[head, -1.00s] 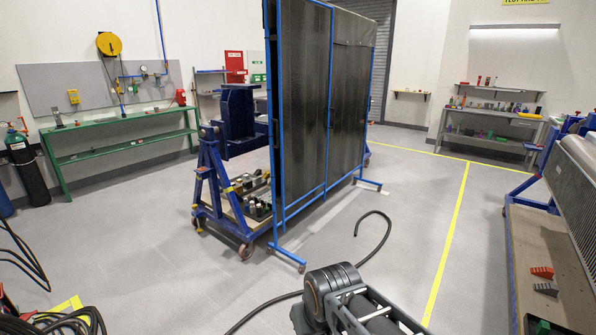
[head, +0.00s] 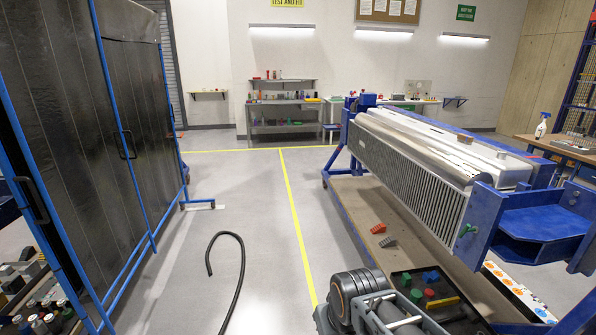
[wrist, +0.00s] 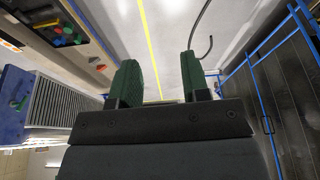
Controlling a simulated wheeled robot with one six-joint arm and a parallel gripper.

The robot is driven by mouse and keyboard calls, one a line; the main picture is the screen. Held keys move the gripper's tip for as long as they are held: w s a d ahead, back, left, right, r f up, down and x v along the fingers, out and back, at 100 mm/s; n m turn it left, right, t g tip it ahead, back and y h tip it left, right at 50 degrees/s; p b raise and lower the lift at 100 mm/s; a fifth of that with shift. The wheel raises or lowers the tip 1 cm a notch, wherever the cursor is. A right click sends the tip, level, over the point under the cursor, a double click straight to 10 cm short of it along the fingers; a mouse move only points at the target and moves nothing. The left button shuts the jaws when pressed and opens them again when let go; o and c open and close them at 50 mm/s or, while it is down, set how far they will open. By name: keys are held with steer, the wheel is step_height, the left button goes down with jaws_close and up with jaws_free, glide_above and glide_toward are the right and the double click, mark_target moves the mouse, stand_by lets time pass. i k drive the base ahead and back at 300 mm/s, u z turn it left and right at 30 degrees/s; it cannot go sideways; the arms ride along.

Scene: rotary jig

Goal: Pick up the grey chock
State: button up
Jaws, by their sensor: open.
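The grey chock (head: 388,241) is a small dark grey wedge on the wooden base board of the blue rotary jig, in the head view. A red chock (head: 378,228) lies just behind it on the same board. In the wrist view, a small orange-red piece (wrist: 101,67) shows on the board at left, and a darker piece (wrist: 93,60) beside it may be the grey chock. My gripper (wrist: 160,85) is open and empty, its two green fingers apart over the floor, well away from the chocks. Its fingers are not visible in the head view.
A dark tray (head: 398,275) with coloured pieces lies on the board in front of the chocks. The large finned metal unit (head: 440,185) hangs above the board. A black hose (head: 238,285) lies on the floor. A blue-framed dark screen (head: 125,150) stands at left.

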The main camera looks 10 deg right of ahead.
mark_target(390, 241)
steer(key=z, duration=0.65)
steer(key=i, duration=2.6)
steer(key=u, duration=0.45)
steer(key=i, duration=0.65)
steer(key=u, duration=0.05)
